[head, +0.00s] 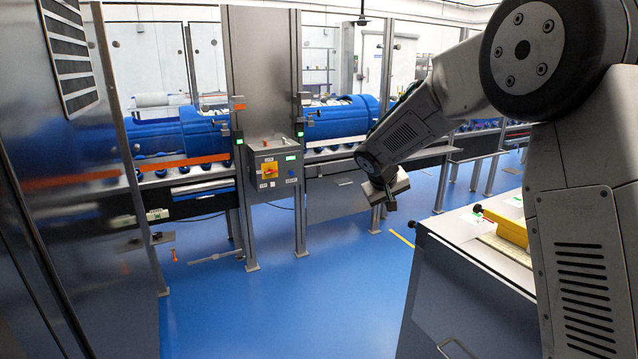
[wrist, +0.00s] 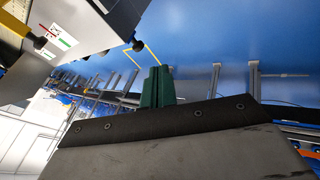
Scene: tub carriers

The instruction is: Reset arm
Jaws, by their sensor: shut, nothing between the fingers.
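My arm reaches in from the right of the head view, bent at the elbow. My gripper (head: 391,205) hangs at its end over the blue floor, left of the grey cabinet (head: 408,300). In the wrist view the green fingers of my gripper (wrist: 158,72) are side by side and shut with nothing between them. The gripper touches nothing that I can see.
A conveyor carries blue tubs (head: 340,118) behind the gripper. A control box (head: 277,170) with a red and yellow switch is on a steel column. A yellow block (head: 505,228) lies on the cabinet top. The blue floor (head: 300,300) in the middle is mostly clear.

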